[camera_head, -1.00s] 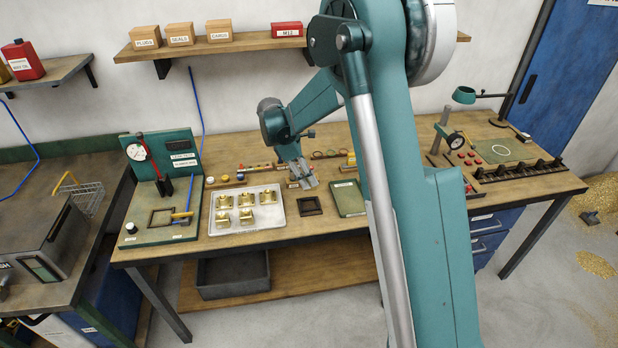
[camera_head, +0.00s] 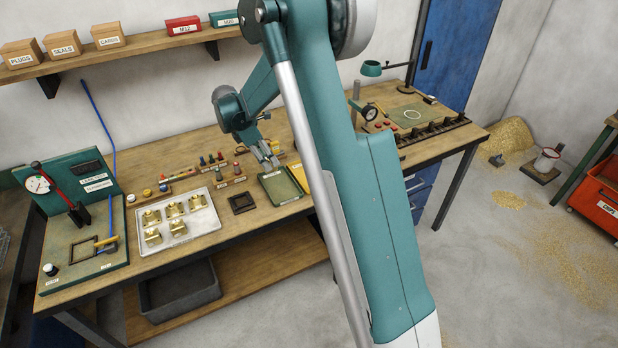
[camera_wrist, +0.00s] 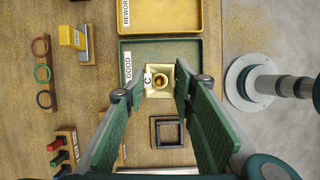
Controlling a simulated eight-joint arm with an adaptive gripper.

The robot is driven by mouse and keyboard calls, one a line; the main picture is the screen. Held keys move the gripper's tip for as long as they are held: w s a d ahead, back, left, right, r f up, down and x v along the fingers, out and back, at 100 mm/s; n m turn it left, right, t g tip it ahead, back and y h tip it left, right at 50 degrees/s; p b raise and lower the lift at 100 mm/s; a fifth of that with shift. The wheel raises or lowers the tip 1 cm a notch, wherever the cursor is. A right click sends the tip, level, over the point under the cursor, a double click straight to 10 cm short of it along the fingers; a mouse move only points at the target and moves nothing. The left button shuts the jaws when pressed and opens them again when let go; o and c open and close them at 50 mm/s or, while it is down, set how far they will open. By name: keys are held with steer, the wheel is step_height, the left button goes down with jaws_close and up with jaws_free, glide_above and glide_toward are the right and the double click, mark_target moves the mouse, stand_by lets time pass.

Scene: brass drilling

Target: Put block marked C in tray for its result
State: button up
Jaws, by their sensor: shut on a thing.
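The brass block marked C (camera_wrist: 160,81), with a round bore on top and a white C tag, sits between the fingers of my gripper (camera_wrist: 159,88) in the wrist view. My gripper is shut on it. The block overlaps the near end of the green tray labelled GOOD (camera_wrist: 178,50); its height above the tray is unclear. The yellow tray labelled REWORK (camera_wrist: 178,14) lies beyond. In the head view my gripper (camera_head: 266,156) is over the bench near the green tray (camera_head: 279,189), and the block cannot be made out there.
A dark square frame (camera_wrist: 182,133) lies beside the green tray. In the head view a pale tray (camera_head: 180,237) holds several brass blocks, left of the frame. A test stand (camera_head: 90,265) is further left. Racks of coloured plugs (camera_head: 230,181) and rings (camera_wrist: 42,72) stand nearby.

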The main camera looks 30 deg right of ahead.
glide_above(308, 176)
steer(key=shift+n+b, duration=0.3)
steer(key=shift+b, duration=0.1)
steer(key=shift+f, duration=3.05)
steer(key=shift+f, duration=0.1)
steer(key=shift+f, duration=1.8)
steer(key=shift+f, duration=0.15)
steer(key=o, duration=1.2)
steer(key=shift+o, duration=0.2)
